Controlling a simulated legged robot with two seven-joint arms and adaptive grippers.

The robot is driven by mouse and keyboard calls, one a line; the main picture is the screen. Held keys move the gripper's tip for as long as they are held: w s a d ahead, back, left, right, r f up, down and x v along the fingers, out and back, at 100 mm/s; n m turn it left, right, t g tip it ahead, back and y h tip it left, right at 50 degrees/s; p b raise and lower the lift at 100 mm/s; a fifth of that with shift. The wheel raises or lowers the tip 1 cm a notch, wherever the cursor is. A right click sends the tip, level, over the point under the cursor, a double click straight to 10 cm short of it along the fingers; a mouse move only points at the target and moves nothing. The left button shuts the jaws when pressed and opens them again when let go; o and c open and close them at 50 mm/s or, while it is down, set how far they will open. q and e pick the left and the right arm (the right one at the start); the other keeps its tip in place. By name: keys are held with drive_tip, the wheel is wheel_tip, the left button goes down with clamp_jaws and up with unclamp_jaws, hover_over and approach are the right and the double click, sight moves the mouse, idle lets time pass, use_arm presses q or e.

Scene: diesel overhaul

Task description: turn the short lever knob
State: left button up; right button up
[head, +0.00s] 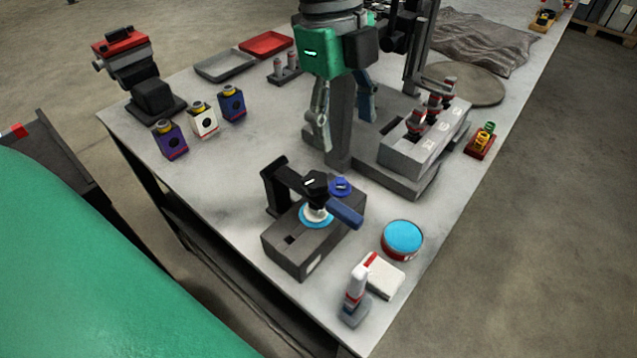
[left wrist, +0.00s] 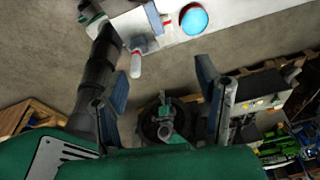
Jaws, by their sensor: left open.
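A dark grey box (head: 292,250) stands near the front corner of the table. On it a black knob hub with a white mark sits over a pale blue ring (head: 308,218). My left gripper (head: 347,136), green with blue pads, is open and empty beyond the box, apart from the lever. Its spread fingers also show in the left wrist view (left wrist: 162,90), where I cannot make out the lever. My right gripper is not in view.
A grey block with several knobs (head: 425,145) stands behind. Coloured blocks (head: 203,120) stand left.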

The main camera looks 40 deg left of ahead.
use_arm(q)
drive_tip(key=m+y, duration=0.1)
drive_tip(key=y, duration=0.1)
hover_over(316, 179)
drive_tip(key=f, duration=0.2)
wheel_tip(316, 179, down, 11)
drive_tip(key=shift+d+f+b, duration=0.1)
drive_tip(key=shift+f+b, duration=0.1)
drive_tip(key=shift+b, duration=0.6)
drive_tip(key=shift+f, duration=0.25)
drive_tip(key=shift+a+f, duration=0.15)
drive_tip(key=shift+a, duration=0.25)
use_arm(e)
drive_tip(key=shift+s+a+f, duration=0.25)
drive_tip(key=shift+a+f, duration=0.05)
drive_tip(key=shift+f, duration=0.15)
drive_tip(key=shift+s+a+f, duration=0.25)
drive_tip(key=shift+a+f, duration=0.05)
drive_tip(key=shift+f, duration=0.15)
use_arm(q)
drive_tip(key=shift+d, duration=0.1)
drive_tip(key=shift+d, duration=0.15)
drive_tip(key=c, duration=1.1)
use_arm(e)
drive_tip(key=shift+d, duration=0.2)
